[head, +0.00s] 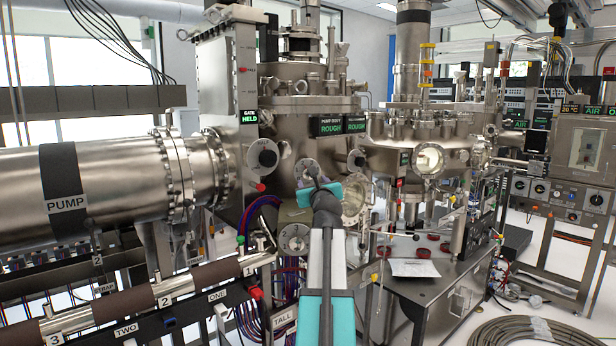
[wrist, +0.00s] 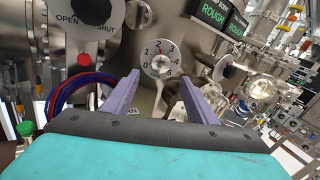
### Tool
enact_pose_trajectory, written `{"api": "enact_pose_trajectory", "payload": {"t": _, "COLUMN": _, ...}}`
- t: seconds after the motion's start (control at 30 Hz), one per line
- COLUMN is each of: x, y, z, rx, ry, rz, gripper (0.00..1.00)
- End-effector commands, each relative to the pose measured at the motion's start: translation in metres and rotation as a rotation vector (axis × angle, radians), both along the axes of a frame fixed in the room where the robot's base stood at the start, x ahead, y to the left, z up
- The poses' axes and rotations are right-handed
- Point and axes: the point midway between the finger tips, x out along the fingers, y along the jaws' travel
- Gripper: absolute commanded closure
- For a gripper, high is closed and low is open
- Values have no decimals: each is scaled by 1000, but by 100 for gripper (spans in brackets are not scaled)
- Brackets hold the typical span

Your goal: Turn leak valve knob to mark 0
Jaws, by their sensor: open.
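The leak valve knob is a small round pale dial (wrist: 161,66) in the wrist view, with numbers around it: 0 at the left, 2 near the top, 4 at the right. A small red mark shows near the top, by the 2; its exact reading is too small to be sure of. In the head view the dial (head: 306,168) is partly hidden by my gripper. My gripper (wrist: 159,78) is open, its two purple fingers on either side below the dial, with nothing between them. The fingers appear apart from the dial. My gripper also shows in the head view (head: 318,178).
Left of the dial is a black OPEN/SHUT knob (wrist: 92,10) with a red part below. ROUGH displays (wrist: 215,14) are at the upper right. Cables (head: 262,212) hang at the left.

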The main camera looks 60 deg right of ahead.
Motion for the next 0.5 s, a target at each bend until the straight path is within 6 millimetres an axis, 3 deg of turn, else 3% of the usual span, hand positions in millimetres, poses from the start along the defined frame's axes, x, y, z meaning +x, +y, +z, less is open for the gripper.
{"api": "enact_pose_trajectory", "payload": {"t": 0.5, "x": 36, "y": -43, "z": 1, "rx": 2, "ry": 0, "rz": 1, "gripper": 48}}
